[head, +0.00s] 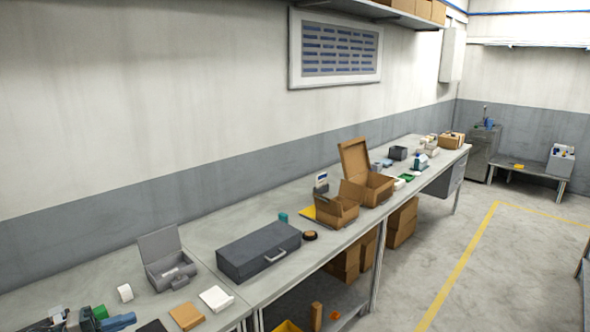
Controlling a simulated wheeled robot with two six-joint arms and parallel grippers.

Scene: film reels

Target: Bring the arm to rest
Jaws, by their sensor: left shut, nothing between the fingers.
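My left gripper (62,319) seems to be the grey and dark shape low at the left edge of the head view, partly cut off by the bottom edge. It is shut and holds nothing. It is close to green and blue items (118,322) on the near end of the workbench (205,268); I cannot tell whether it touches them. My right gripper is not in view.
On the bench stand an open grey box (165,262), a dark closed case (258,250), a small dark roll (310,235) and open cardboard boxes (336,211). White and tan pads lie near the front edge. The floor (440,250) at right is clear.

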